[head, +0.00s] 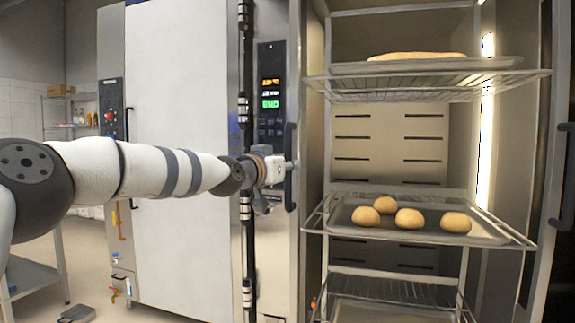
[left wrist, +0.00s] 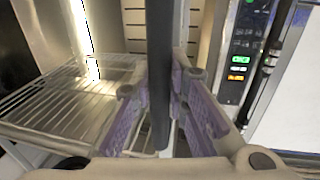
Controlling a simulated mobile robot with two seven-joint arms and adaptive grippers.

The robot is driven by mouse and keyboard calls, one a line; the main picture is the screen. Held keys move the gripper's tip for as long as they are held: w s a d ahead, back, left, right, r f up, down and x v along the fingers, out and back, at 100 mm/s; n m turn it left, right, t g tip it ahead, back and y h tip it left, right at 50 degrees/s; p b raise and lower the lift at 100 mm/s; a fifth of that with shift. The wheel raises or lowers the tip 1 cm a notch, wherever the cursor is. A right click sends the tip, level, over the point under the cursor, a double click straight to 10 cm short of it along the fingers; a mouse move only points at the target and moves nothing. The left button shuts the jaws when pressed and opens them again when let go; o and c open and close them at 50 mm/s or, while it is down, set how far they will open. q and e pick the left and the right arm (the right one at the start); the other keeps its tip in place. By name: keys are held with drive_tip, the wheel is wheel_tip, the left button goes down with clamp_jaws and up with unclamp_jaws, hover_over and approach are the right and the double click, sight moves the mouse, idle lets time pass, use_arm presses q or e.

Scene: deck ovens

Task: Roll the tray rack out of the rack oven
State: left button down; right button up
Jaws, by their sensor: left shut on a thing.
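The tray rack (head: 528,243) stands upright in the lit opening of the rack oven. It has wire shelves with trays. A dark vertical handle (head: 290,185) is at the left side of the rack's front, and a similar one (head: 567,175) is at the right. My left gripper (head: 284,168) reaches in from the left and is shut on the left handle. In the left wrist view this handle (left wrist: 159,45) runs upright between the two fingers, with a wire shelf (left wrist: 65,100) to its left. I cannot tell how the handle is fixed. My right gripper is out of view.
Several buns lie on the middle tray (head: 345,225), and a flat loaf (head: 415,56) is on the upper one. The control panel (head: 270,95) is just left of the handle. A large white oven front (head: 185,150) is behind my left arm. A metal table (head: 35,275) stands at lower left.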

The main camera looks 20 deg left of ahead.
use_arm(q)
drive_tip(key=shift+f, duration=0.15)
drive_tip(key=c, duration=1.5)
unclamp_jaws()
drive_tip(key=shift+w, duration=0.1)
drive_tip(key=shift+c, duration=0.2)
drive_tip(key=shift+s, duration=0.45)
drive_tip(key=v, duration=1.1)
drive_tip(key=shift+s+a, duration=0.1)
drive_tip(key=shift+a, duration=0.05)
